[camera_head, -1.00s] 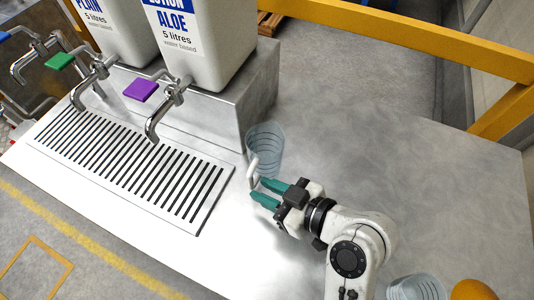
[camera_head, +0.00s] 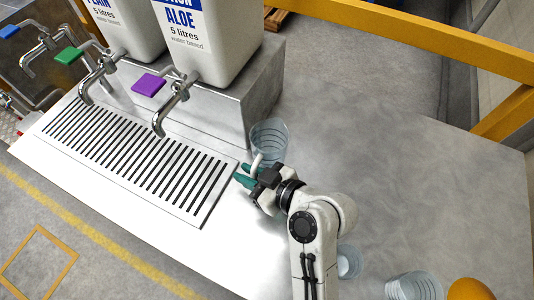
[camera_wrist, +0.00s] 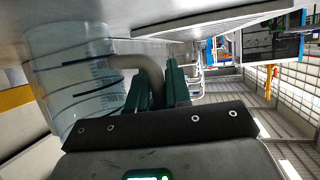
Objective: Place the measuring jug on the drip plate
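The measuring jug (camera_head: 270,142), clear and bluish with ring markings, stands upright on the metal counter, right of the drip plate (camera_head: 215,205), a slotted panel under the taps. Its pale handle (camera_head: 257,160) points toward the plate. My gripper (camera_head: 243,174) has teal fingers and is at the handle, just beside the plate's right edge. In the wrist view the jug (camera_wrist: 75,75) is at the left, and its handle (camera_wrist: 135,62) curves in between the two fingers (camera_wrist: 160,85). The fingers are apart, and I see no clear grip on the handle.
White lotion containers (camera_head: 205,40) stand on a metal block behind. More clear vessels (camera_head: 413,287) and an orange round object (camera_head: 470,289) are at the lower right. The counter's right side is clear.

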